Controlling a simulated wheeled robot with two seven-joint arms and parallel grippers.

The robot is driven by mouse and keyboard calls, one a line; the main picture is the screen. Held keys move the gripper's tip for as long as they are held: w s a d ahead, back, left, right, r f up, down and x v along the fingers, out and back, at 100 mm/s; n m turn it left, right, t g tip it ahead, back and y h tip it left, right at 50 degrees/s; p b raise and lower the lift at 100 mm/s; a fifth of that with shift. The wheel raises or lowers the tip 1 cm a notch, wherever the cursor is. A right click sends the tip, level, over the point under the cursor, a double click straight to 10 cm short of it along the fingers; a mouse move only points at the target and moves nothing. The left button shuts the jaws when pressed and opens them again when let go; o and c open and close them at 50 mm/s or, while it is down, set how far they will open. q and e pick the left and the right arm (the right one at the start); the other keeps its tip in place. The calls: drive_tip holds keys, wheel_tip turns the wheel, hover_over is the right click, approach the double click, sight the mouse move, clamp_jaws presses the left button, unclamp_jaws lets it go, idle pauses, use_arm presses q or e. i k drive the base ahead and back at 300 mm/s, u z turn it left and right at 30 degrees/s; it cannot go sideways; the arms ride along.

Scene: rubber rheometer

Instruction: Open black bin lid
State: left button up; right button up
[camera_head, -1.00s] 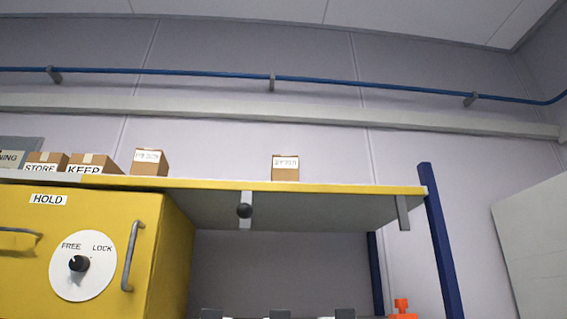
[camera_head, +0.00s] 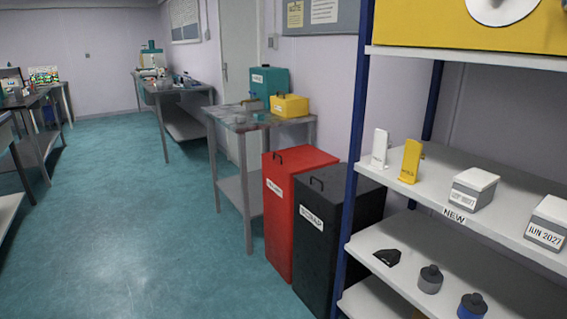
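A tall black bin (camera_head: 312,251) stands on the floor right of the picture's middle, with a white label on its front. Its flat black lid (camera_head: 335,193) is shut and has a small handle (camera_head: 317,183) on top, towards its left side. The shelf rack's blue post stands in front of the bin's right side and hides part of it. Neither of my grippers is in view.
A red bin (camera_head: 290,205) stands directly left of the black bin. The shelf rack (camera_head: 450,190) with small boxes and bottles is close on the right. A metal table (camera_head: 240,122) stands behind the bins. The teal floor (camera_head: 150,230) on the left is open.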

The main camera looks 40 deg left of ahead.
sight(328, 182)
drive_tip(key=u, duration=0.95)
drive_tip(key=i, duration=0.2)
drive_tip(key=u, duration=1.3)
drive_tip(key=i, duration=2.75)
drive_tip(key=z, duration=1.2)
